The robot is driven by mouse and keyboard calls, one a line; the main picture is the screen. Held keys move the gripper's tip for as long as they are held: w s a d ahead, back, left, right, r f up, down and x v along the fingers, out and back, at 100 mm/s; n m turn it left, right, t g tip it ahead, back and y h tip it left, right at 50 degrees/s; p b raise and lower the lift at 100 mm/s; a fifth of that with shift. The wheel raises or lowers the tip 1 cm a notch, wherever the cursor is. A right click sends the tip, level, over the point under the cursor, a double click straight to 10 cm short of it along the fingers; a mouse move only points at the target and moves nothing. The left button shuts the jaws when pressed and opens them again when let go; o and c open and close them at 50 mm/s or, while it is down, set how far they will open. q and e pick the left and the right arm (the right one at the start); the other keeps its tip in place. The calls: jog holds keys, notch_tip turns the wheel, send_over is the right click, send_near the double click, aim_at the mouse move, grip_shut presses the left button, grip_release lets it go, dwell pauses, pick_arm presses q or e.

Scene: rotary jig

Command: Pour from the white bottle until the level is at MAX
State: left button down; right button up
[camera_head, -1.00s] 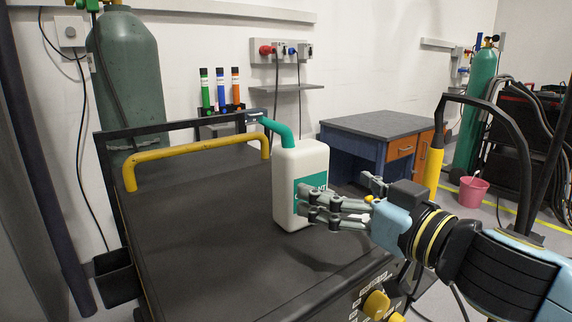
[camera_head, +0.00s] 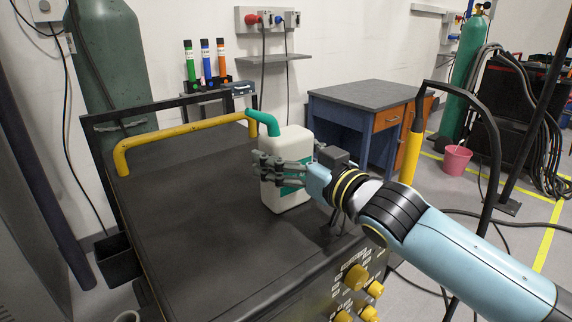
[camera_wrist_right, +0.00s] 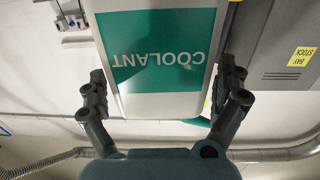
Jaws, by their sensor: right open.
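The white bottle (camera_head: 291,143) stands upright on the dark top of the machine in the head view. It has a teal spout that bends to the left and a teal label. In the right wrist view the label of the bottle (camera_wrist_right: 160,55) reads COOLANT, upside down. My right gripper (camera_head: 272,171) is open at the bottle's front face, partly covering the label. In the right wrist view the gripper's fingers (camera_wrist_right: 166,90) are on both sides of the bottle; contact cannot be told. My left gripper is not in view. No MAX mark can be made out.
A yellow rail (camera_head: 185,140) runs along the machine's back edge, left of the bottle. Yellow knobs (camera_head: 357,278) are on its front panel. The machine top (camera_head: 190,220) is clear left of the bottle. A grey-topped cabinet (camera_head: 372,95) stands behind at the right.

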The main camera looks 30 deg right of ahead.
jog(key=c, duration=1.5)
jog(key=shift+o, duration=0.2)
jog(key=shift+r, duration=0.1)
jog(key=shift+r, duration=0.15)
